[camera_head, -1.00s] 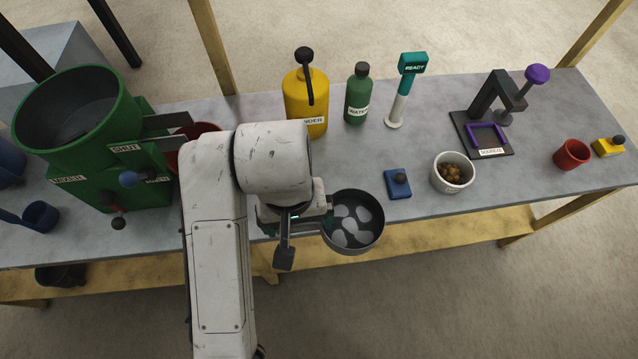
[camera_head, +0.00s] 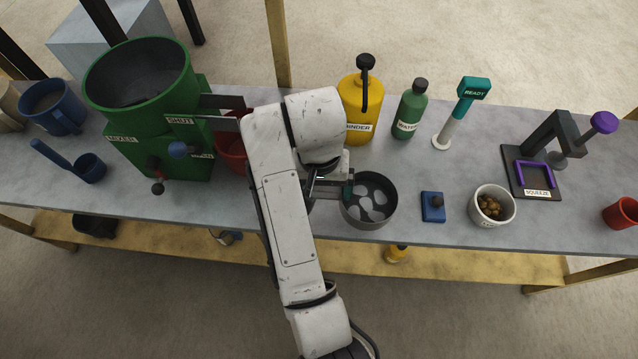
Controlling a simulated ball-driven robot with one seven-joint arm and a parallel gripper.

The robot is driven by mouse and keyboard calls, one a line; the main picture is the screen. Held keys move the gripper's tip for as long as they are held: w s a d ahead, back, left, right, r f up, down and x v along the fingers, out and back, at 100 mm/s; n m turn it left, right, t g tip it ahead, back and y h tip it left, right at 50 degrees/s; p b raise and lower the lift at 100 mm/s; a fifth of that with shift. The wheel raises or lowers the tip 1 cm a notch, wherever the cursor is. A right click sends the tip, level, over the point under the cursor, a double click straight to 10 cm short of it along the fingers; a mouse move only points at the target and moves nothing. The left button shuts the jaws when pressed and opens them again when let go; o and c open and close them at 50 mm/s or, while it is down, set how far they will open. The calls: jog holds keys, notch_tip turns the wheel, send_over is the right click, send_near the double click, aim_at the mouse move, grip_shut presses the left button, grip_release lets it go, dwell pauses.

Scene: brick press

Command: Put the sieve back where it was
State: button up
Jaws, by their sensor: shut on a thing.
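The sieve (camera_head: 369,216) is a dark round pan with several pale grey patches inside. My gripper (camera_head: 346,188) is shut on the sieve's left side. My arm partly hides the grip and any handle. I cannot tell whether the sieve touches the table or hangs just above it.
The green mixer (camera_head: 150,120) and a red container (camera_head: 230,148) stand left of my arm. Behind the sieve are the yellow binder bottle (camera_head: 360,108) and green water bottle (camera_head: 410,110). A white bowl of brown lumps (camera_head: 492,206) and the squeeze press (camera_head: 545,155) stand right.

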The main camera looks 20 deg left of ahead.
jog(key=shift+w+a+f+b, duration=0.4)
jog(key=shift+w+f, duration=0.35)
jog(key=shift+f, duration=0.75)
jog(key=shift+w+a+f+b, duration=0.4)
jog(key=shift+w+f, duration=0.35)
jog(key=shift+f, duration=0.8)
jog(key=shift+w+a+f+b, duration=0.4)
jog(key=shift+w+f, duration=0.35)
jog(key=shift+f, duration=0.75)
jog(key=o, duration=1.1)
jog(key=shift+s+a+r+p, duration=0.15)
jog(key=shift+r+p, duration=0.35)
jog(key=shift+r, duration=2.55)
jog(key=shift+w+a+r+p, duration=0.15)
jog(key=shift+r+p, duration=0.3)
jog(key=shift+r, duration=2.55)
